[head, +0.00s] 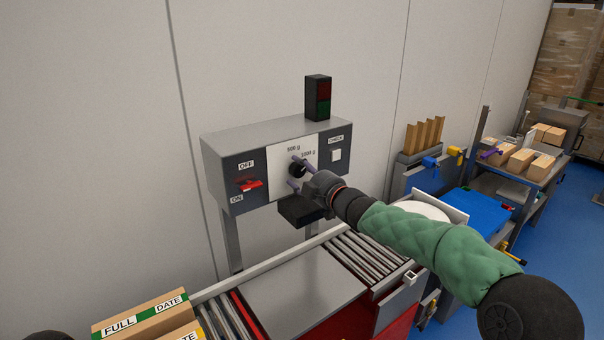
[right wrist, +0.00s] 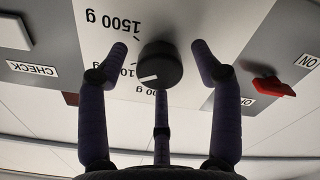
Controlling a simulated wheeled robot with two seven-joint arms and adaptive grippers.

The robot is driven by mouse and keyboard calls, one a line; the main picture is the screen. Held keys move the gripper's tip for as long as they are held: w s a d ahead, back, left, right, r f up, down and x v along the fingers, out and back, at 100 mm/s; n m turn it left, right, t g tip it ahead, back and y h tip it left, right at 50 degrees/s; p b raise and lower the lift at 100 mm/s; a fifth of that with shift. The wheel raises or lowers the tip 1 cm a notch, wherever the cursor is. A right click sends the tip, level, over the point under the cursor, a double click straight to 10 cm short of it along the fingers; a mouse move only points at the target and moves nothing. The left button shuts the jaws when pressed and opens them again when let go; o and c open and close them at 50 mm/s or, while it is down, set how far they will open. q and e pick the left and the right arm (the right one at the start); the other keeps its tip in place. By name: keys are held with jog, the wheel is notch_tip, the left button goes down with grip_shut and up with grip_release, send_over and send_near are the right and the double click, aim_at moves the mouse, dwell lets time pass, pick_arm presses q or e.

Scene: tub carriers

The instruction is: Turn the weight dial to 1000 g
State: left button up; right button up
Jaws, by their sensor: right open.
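The black round weight dial (head: 296,171) sits on the white panel of the grey control box. In the right wrist view the dial (right wrist: 160,65) shows a white pointer mark, aimed left and slightly down. It lies near a partly covered label starting with "10", by the 500 g label; exact alignment I cannot tell. The 1500 g label (right wrist: 115,21) is at the upper left there. My right gripper (head: 297,173) is open, its purple-tipped fingers spread around the dial with gaps at the sides. It also shows in the right wrist view (right wrist: 160,70).
A red ON/OFF switch (head: 250,184) is left of the dial and a white CHECK button (head: 336,155) right of it. A red-green lamp (head: 318,98) stands on the box. Below are a roller conveyor (head: 365,257) and cartons (head: 145,315).

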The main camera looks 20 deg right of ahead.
jog(key=v, duration=1.2)
dwell(0.4)
